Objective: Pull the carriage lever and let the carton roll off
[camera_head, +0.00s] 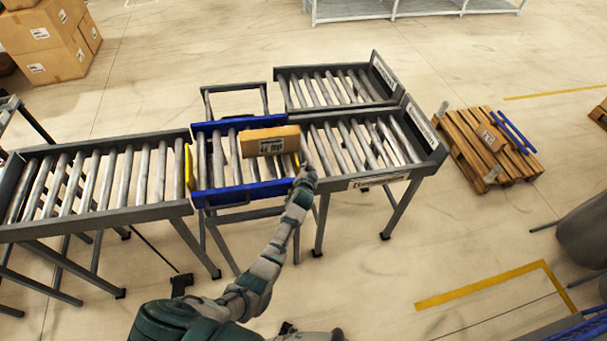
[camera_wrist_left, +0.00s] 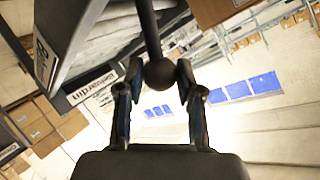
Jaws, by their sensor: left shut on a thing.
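The carton (camera_head: 270,141), a flat brown box with a white label, lies on the rollers of the blue-framed carriage (camera_head: 243,192), near its right end. It also shows in the left wrist view (camera_wrist_left: 222,8) at the top. My left gripper (camera_head: 306,174) is at the carriage's front right corner. In the left wrist view its fingers (camera_wrist_left: 158,78) are shut on the dark ball knob of the carriage lever (camera_wrist_left: 160,74), whose rod runs up from it. The lever is hidden by my gripper in the head view. My right gripper is not in view.
A roller conveyor (camera_head: 95,216) stands left of the carriage, with a yellow stop (camera_head: 189,167) between. Two roller lanes, front (camera_head: 395,176) and back (camera_head: 331,72), lie to the right. A wooden pallet (camera_head: 468,150) with a small box is on the floor farther right.

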